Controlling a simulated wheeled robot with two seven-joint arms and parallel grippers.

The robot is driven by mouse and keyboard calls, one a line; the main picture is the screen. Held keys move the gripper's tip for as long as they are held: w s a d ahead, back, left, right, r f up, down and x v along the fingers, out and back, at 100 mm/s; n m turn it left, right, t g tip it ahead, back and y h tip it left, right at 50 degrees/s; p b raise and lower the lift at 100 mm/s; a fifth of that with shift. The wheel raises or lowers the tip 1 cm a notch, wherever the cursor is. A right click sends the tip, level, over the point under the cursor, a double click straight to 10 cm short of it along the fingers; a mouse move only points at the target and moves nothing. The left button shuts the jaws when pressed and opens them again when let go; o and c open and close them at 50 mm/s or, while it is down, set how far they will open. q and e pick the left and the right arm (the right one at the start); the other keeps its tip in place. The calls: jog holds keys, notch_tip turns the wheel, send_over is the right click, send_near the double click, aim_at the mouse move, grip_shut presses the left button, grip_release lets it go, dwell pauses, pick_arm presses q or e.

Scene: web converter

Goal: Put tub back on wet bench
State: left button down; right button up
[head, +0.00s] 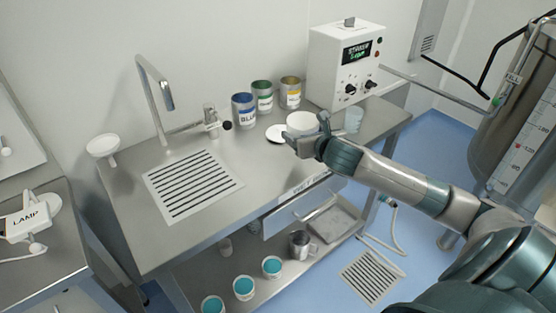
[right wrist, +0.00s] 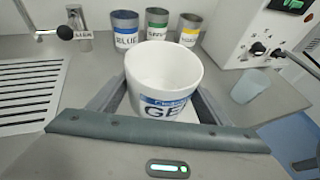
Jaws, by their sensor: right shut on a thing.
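The white tub (right wrist: 165,68) has an open top and a blue label with letters starting "GE". It sits upright between the two fingers of my right gripper (right wrist: 158,100), which is shut on it. In the head view the tub (head: 302,121) is at the right part of the steel wet bench (head: 205,222), close to the bench top. I cannot tell whether its base touches the top. My right gripper (head: 308,145) partly hides it from the front. My left gripper is not in view.
Blue (head: 243,111), green (head: 262,95) and yellow (head: 290,92) labelled cans stand behind the tub. A white control box (head: 343,60) and translucent cup (head: 353,119) are to the right. A white disc (head: 275,133) lies left of the tub. A drain grille (head: 192,185) and tap (head: 155,95) are further left.

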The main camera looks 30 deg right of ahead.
jog(key=w+d+r, duration=0.1)
jog(key=d+r, duration=0.2)
jog(key=d, duration=0.2)
jog(key=shift+d+m+h, duration=0.3)
jog(key=shift+d+m, duration=0.05)
jog(key=shift+m, duration=0.05)
jog(key=p, duration=0.3)
send_over(278, 160)
notch_tip(278, 160, down, 7)
jog(key=shift+f, duration=0.1)
jog(key=shift+f+p, duration=0.55)
jog(key=shift+f, duration=1.4)
